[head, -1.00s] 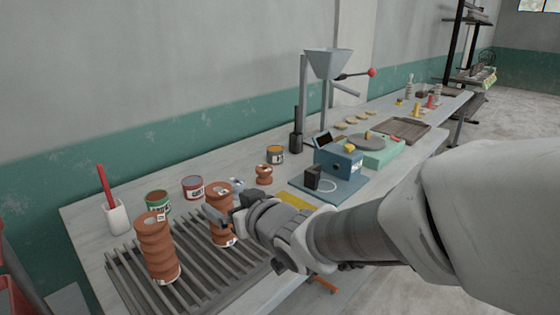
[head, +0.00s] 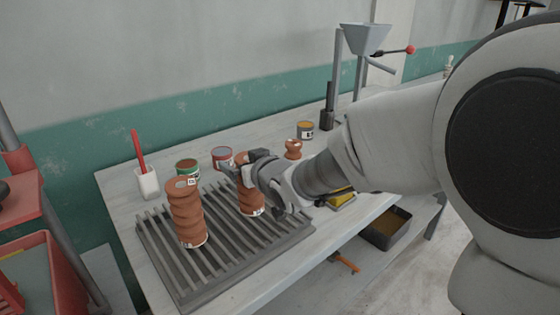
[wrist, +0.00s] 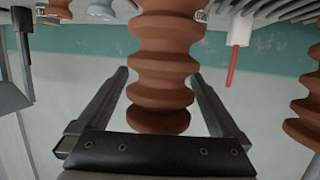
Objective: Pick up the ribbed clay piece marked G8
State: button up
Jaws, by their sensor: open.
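Two tall ribbed brown-red clay pieces stand upright on the slatted rack in the head view, a left one (head: 186,215) and a right one (head: 247,197). Both carry small white labels that I cannot read, so I cannot tell which is G8. My gripper (head: 246,170) is at the upper part of the right piece and partly hides it. In the wrist view, which is upside down, my gripper (wrist: 160,76) is open, with one finger either side of this ribbed piece (wrist: 167,45). The other piece (wrist: 303,125) shows at the right edge.
The slatted rack (head: 205,268) lies on the pale bench. Behind stand a white cup (head: 148,183) with a red tool, a green can (head: 187,169), a red can (head: 222,156), a small clay piece (head: 293,150) and a yellow-topped can (head: 305,130). A press (head: 362,42) stands farther back.

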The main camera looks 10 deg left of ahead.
grip_shut()
jog(key=shift+r, duration=0.1)
dwell(0.4)
jog(key=shift+r, duration=0.1)
